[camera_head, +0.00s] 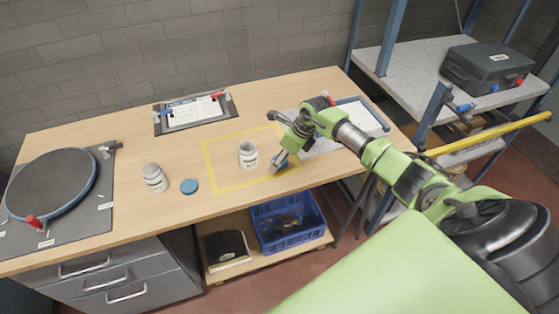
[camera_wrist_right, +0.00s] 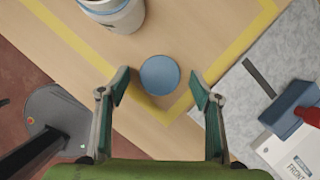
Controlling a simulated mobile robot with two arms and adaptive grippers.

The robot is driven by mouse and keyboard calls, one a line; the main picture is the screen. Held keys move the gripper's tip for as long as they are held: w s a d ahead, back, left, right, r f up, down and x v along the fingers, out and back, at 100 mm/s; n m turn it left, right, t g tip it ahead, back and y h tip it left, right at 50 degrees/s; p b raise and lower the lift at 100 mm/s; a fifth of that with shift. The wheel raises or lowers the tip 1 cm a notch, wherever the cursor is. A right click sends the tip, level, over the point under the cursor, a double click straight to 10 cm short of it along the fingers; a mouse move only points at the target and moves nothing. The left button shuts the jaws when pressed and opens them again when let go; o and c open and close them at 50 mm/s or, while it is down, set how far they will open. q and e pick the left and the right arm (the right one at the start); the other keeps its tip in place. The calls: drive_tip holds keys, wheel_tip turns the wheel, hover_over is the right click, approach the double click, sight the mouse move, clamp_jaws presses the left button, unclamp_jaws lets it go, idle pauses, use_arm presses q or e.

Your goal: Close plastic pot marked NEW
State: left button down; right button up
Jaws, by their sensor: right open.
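A white pot (camera_head: 248,155) stands upright inside the yellow taped rectangle in the head view; its label is too small to read. A white pot also shows at the top left of the wrist view (camera_wrist_right: 118,14), cut off by the edge. A round blue lid (camera_wrist_right: 160,75) lies on the table near the yellow tape corner. My right gripper (camera_wrist_right: 158,90) is open and empty, its fingers either side of the lid, apart from it. In the head view my right gripper (camera_head: 281,162) is low over the table, right of the pot. My left gripper is not in view.
A second white pot (camera_head: 154,178) and another blue lid (camera_head: 189,186) are left of the yellow rectangle (camera_head: 206,165). A clipboard (camera_head: 195,112) lies at the back, a round dark plate (camera_head: 52,184) at far left. A blue crate (camera_head: 287,222) stands below the table.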

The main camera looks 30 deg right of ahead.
drive_tip(key=c, duration=0.9)
drive_tip(key=shift+o, duration=0.2)
drive_tip(key=shift+r+b, duration=0.4)
drive_tip(key=shift+r, duration=0.1)
wheel_tip(320, 180, up, 3)
drive_tip(key=shift+s+a+f+b, duration=0.1)
drive_tip(key=shift+s+f+b, duration=0.1)
drive_tip(key=shift+b, duration=0.35)
drive_tip(key=s+a+r+b, duration=0.4)
drive_tip(key=s+a+r, duration=0.3)
drive_tip(key=s+r, duration=0.2)
drive_tip(key=shift+s+a+r, duration=0.15)
drive_tip(key=shift+s+r, duration=0.05)
drive_tip(key=shift+s, duration=1.05)
